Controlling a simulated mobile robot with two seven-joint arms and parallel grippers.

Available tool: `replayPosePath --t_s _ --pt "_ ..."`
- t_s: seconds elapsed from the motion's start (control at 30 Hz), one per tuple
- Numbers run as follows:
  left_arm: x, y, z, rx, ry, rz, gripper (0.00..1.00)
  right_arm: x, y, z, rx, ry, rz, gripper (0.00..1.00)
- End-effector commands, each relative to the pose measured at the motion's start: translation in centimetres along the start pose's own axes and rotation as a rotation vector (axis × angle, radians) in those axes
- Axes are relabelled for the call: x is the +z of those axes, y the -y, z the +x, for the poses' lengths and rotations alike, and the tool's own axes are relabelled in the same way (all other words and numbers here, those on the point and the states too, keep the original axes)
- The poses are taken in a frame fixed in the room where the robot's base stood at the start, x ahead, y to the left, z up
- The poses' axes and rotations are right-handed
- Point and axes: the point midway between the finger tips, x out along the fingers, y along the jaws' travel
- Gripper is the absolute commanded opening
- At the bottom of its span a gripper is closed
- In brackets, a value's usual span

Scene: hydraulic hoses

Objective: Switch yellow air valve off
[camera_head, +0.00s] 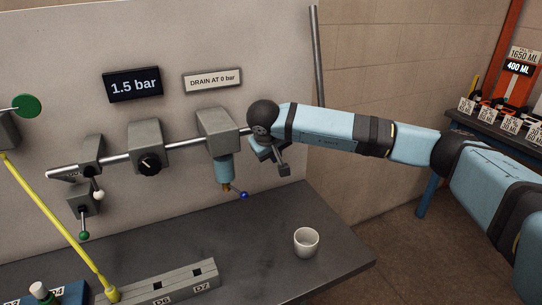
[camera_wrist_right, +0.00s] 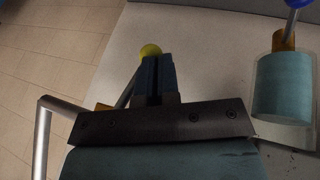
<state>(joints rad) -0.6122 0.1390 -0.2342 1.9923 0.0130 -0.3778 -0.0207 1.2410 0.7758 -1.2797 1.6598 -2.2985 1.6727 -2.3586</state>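The yellow air valve shows only in the right wrist view, as a yellow ball knob (camera_wrist_right: 150,50) on a thin slanted lever with an amber part (camera_wrist_right: 103,107) at its lower end. In the head view it is hidden behind my right wrist. My right gripper (camera_head: 283,171) points down at the right end of the wall pipe. In the wrist view its fingers (camera_wrist_right: 155,60) are close together, with only a narrow dark slot between them. The knob is at the tip of the left finger and the lever runs along that finger's left side; contact cannot be told. My left gripper is out of view.
A grey regulator with a teal bowl (camera_head: 225,172) and a blue-knobbed drain lever (camera_head: 243,195) is left of my gripper. A white cup (camera_head: 306,241) stands on the dark bench (camera_head: 250,255). A yellow hose (camera_head: 55,225) hangs at the left. A metal post (camera_head: 317,60) rises behind.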

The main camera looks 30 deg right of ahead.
Motion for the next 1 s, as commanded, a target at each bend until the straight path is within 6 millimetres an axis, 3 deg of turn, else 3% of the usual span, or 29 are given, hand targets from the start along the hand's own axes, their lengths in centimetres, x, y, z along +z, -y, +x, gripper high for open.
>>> replayPosePath --t_s 0.4,1.0 --pt "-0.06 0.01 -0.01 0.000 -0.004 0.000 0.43 0.38 -0.83 1.11 0.166 0.002 -0.063 0.00" --pt "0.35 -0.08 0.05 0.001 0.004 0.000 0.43 0.48 -0.93 1.23 0.186 0.003 -0.071 0.00"
